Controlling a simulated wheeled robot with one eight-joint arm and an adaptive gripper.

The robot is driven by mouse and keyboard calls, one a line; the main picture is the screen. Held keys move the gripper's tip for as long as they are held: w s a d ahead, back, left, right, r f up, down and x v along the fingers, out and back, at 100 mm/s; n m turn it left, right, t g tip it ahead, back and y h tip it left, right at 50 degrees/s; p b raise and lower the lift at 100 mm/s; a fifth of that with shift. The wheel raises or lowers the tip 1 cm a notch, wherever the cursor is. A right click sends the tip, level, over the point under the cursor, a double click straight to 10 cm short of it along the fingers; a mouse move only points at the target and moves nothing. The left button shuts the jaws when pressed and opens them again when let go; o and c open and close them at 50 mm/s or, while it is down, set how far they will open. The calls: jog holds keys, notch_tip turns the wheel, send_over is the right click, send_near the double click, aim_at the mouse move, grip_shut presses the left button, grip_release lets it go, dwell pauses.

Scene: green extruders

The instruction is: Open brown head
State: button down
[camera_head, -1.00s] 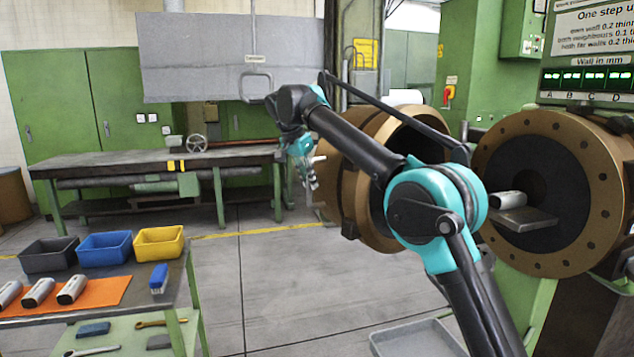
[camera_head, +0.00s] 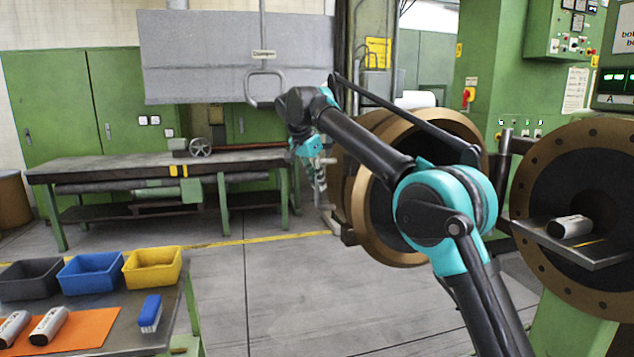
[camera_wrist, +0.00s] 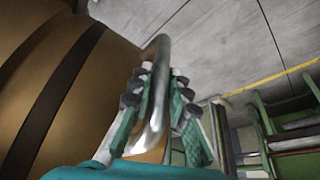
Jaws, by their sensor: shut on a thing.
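The brown head (camera_head: 389,250), a thick round drum with a dark hollow, stands swung away from the brown-rimmed machine face (camera_head: 600,301) at the right. My arm crosses in front of it and hides much of its opening. My gripper (camera_head: 322,172) is at the head's left side. In the wrist view my gripper (camera_wrist: 155,98) is shut on a shiny curved metal handle (camera_wrist: 157,75), with fingers on both sides of it. The brown head's side (camera_wrist: 85,75) fills the left of that view.
A grey plate on the machine face holds a metal cylinder (camera_head: 570,227). A table at lower left carries black, blue and yellow bins (camera_head: 153,268). A long workbench (camera_head: 150,165) stands behind my gripper. Grey floor (camera_head: 290,290) is open between.

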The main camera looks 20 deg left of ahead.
jog(key=c, duration=1.4)
grip_release()
jog(key=shift+c, duration=0.2)
jog(key=d+v, duration=0.1)
jog(key=v, duration=0.6)
jog(key=shift+a+r, duration=0.2)
jog(key=shift+a, duration=0.3)
jog(key=shift+s, duration=0.15)
